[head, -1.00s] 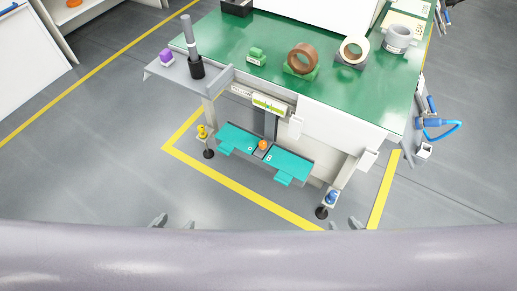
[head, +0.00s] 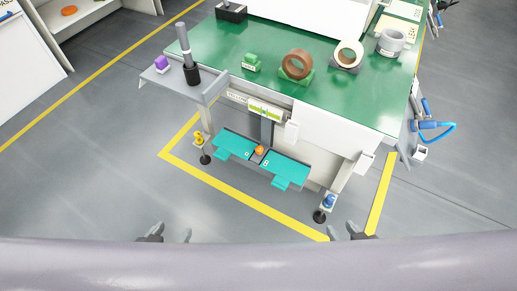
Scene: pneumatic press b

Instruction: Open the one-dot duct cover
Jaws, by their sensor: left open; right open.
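Two teal duct covers, the left one (head: 234,146) and the right one (head: 287,172), sit side by side low under the front of the green table. Both look shut, with a tab at the front edge. An orange knob (head: 259,150) sits between them. Each cover has a small white mark near the middle; the marks are too small for me to count dots. My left gripper (head: 173,232) is open and empty, low in the head view, left of and apart from the covers. My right gripper (head: 343,229) is open and empty, below and right of them.
The green table (head: 235,95) carries tape rolls and a green block. A grey side shelf (head: 210,90) juts out at its left. A yellow knob (head: 198,139) and a blue knob (head: 329,201) flank the covers on stands. The floor in front is clear.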

